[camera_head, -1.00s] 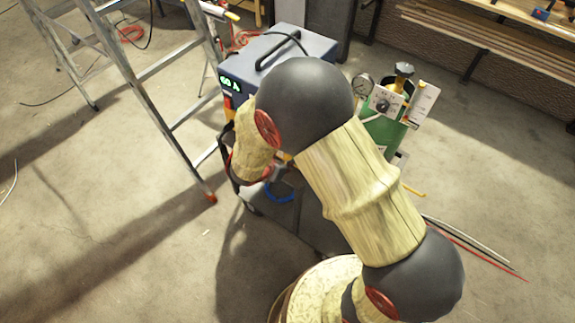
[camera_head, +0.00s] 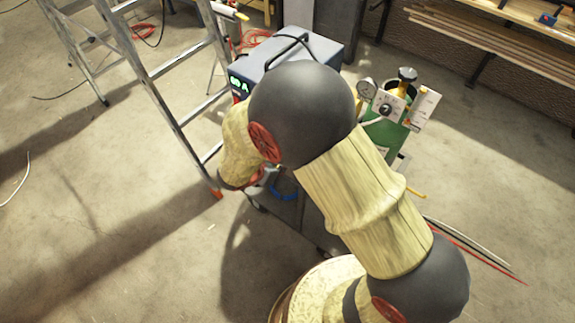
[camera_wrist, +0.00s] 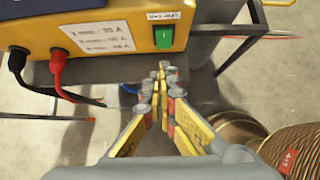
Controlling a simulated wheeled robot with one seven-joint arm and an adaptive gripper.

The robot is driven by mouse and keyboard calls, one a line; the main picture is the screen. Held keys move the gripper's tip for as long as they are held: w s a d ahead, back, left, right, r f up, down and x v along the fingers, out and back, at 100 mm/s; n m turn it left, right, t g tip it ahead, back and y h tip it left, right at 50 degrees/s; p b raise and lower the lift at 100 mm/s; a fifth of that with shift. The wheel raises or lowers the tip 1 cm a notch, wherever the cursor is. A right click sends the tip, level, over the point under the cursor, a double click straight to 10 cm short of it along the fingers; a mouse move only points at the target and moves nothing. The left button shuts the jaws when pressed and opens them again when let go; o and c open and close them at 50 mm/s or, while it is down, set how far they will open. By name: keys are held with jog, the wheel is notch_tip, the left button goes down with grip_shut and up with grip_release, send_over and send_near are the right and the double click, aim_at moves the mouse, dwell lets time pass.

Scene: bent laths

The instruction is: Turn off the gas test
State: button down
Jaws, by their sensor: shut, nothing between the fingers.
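The welding machine (camera_head: 310,48) is a blue-grey box with a green lit display on its front, in the head view. In the wrist view its yellow panel (camera_wrist: 115,38) carries a green rocker switch (camera_wrist: 164,38) under a small white label (camera_wrist: 163,15), whose print appears upside down and reads like "GAS TEST". My gripper (camera_wrist: 163,75) is shut and empty. Its fingertips are just below the green switch in the picture; I cannot tell whether they touch the panel. In the head view my arm hides the gripper and most of the machine's front.
Black (camera_wrist: 17,60) and red (camera_wrist: 57,65) cables plug into the panel left of the switch. An aluminium ladder (camera_head: 165,95) stands left of the machine. A green gas bottle (camera_head: 385,135) with a gauge stands right. Rods (camera_head: 475,250) lie on the floor at right.

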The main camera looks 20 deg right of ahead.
jog(key=shift+p+v, duration=0.6)
jog(key=shift+v, duration=2.1)
jog(key=shift+r, duration=0.1)
